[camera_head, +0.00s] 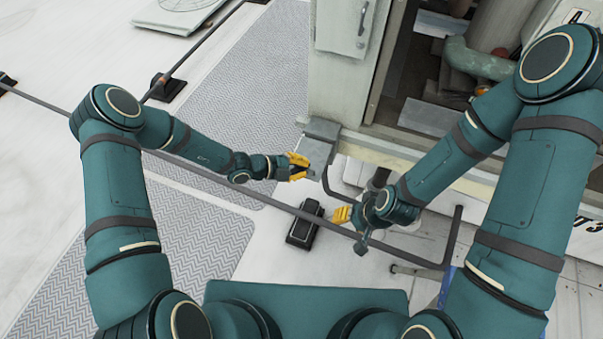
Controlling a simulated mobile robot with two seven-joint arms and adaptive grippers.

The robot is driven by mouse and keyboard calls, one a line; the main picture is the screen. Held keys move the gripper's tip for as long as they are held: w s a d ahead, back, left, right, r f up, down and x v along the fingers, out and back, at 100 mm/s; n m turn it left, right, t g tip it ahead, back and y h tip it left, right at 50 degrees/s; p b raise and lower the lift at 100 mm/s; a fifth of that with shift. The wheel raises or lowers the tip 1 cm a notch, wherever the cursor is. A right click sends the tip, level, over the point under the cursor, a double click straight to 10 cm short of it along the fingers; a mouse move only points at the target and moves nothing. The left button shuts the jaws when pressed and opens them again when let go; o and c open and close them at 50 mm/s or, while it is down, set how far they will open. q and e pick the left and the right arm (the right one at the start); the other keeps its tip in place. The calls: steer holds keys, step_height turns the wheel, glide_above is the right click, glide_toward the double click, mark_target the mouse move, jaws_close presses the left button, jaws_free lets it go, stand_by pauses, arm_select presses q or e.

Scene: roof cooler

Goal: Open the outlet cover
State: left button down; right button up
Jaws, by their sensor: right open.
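A grey box-like fitting (316,150) sits at the lower left corner of the cooler cabinet; it looks like the outlet with its cover, but I cannot tell whether the cover is open. My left gripper (304,167), with yellow fingers, is just left of this fitting, pointing right at it. Whether it touches the fitting is unclear, and the fingers are too small to show whether they are shut. My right gripper (338,215), also yellow-fingered, is lower down, open and pointing left, with nothing seen between its fingers.
A thin dark rail (290,208) crosses diagonally below my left gripper. A black support block (304,224) stands left of my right gripper. The cooler cabinet (341,85) rises behind, with an open bay of pipes (480,62) at right. Patterned walkway mats (245,105) lie at left.

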arm_select(q)
steer(key=shift+w+d+r, duration=0.15)
steer(key=shift+r, duration=0.25)
steer(key=c, duration=1.3)
jaws_free()
steer(key=shift+o, duration=1)
steer(key=shift+w+d+f, duration=0.1)
steer(key=shift+f, duration=0.05)
steer(key=shift+a, duration=0.2)
steer(key=v, duration=1.1)
steer(key=shift+a+r, duration=0.25)
steer(key=shift+a, duration=0.05)
steer(key=shift+s, duration=0.25)
